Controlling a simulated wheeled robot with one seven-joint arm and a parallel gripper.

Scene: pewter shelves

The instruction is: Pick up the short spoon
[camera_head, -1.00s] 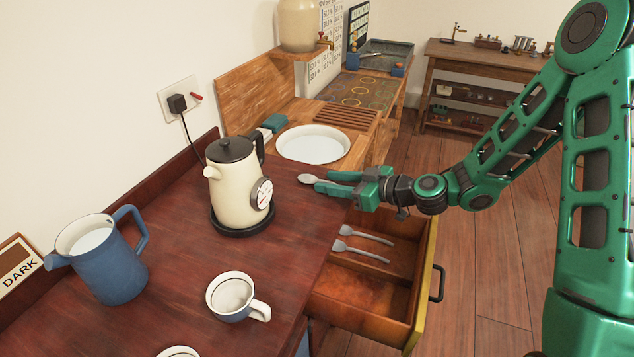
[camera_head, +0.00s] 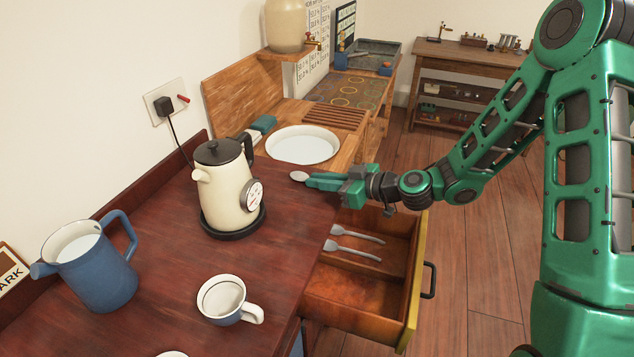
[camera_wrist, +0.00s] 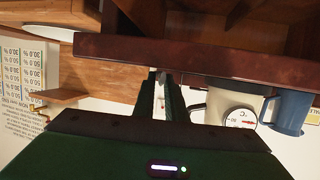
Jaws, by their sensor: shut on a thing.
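The short spoon (camera_head: 299,176) shows its pale oval bowl just beyond my fingertips, over the right edge of the dark red counter. My gripper (camera_head: 313,180) is shut on its handle, which the green fingers mostly hide. I cannot tell whether the spoon still touches the counter. In the wrist view my gripper (camera_wrist: 161,82) shows its two fingers close together, with a small pale bit at their tips near the counter edge.
The open drawer (camera_head: 400,315) below my gripper holds two grey utensils (camera_head: 352,250). On the counter (camera_head: 160,250) stand a cream kettle (camera_head: 225,190), a blue jug (camera_head: 95,270) and a white cup (camera_head: 222,298). A white basin (camera_head: 303,146) lies behind.

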